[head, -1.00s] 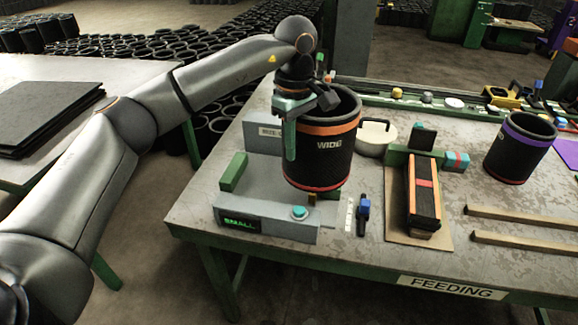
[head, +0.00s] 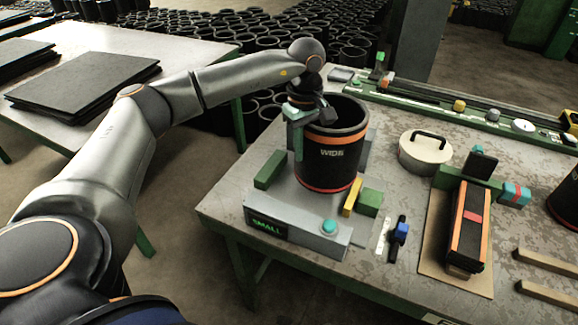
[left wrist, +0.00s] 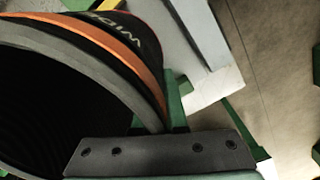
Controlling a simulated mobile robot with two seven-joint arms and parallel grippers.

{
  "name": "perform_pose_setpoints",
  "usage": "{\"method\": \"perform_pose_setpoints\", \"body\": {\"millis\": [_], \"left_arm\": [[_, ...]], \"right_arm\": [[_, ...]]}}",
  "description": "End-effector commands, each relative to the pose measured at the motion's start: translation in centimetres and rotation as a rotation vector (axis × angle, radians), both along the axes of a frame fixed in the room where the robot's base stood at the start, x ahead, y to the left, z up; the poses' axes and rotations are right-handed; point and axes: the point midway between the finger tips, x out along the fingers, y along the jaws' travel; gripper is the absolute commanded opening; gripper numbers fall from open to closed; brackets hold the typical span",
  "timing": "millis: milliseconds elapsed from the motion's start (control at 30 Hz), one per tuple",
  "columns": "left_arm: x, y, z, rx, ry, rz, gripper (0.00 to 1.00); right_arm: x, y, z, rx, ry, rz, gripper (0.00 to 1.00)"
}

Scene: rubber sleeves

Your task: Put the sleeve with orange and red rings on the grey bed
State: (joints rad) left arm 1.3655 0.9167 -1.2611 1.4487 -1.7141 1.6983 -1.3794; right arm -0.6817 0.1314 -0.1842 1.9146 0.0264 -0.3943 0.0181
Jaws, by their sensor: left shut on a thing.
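The black sleeve marked WIDE (head: 325,158) has an orange ring near its top rim and a red-orange ring near its bottom. My left gripper (head: 297,135) is shut on its left wall near the rim and holds it upright. The sleeve's open mouth and orange ring (left wrist: 115,47) fill the left of the left wrist view. The grey bed (head: 290,205), with a SMALL display and a teal button, lies under the sleeve between two green blocks. The sleeve's bottom overlaps the bed; I cannot tell whether it touches. My right gripper is not in view.
A green block (head: 270,168) stands left of the sleeve; a yellow piece (head: 352,196) and a green block (head: 370,202) stand right. Another sleeve shows at the right edge.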

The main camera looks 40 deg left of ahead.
Motion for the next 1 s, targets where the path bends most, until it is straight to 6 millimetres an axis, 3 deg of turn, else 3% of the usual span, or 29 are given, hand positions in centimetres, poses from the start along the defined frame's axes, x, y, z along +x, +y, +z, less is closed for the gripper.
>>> {"method": "perform_pose_setpoints", "body": {"millis": [200, 467, 700, 1000], "left_arm": [[-0.6, 2.2, -2.6, -0.002, -0.005, -0.001, 0.0], [-0.9, 3.5, -4.3, 0.0, -0.004, 0.0, 0.0], [-0.9, 3.4, -7.0, -0.002, -0.004, -0.001, 0.0], [-0.8, 3.4, -7.2, -0.002, -0.007, -0.001, 0.0]], "right_arm": [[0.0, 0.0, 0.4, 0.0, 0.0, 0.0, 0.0], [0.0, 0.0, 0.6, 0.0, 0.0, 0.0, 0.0], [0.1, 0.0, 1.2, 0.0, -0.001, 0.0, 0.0], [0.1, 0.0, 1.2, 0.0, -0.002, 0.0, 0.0]]}}
